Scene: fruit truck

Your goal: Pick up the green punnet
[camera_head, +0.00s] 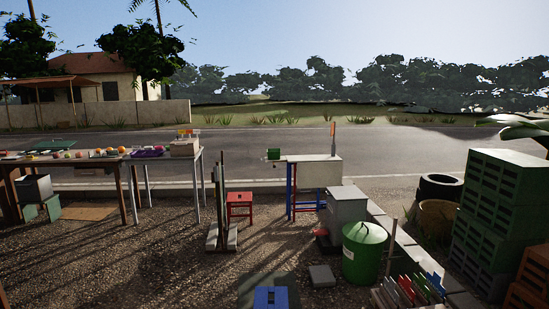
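A flat green tray-like thing (54,144) also lies on the fruit table at the far left. Neither of my grippers shows in the head view, so nothing is seen touching the green box.
Tables (135,155) with fruit stand at the left. A red stool (239,206), a grey cabinet (347,211) and a green lidded bin (363,252) stand on the gravel. Stacked green crates (497,215) fill the right. Open gravel lies at the left front.

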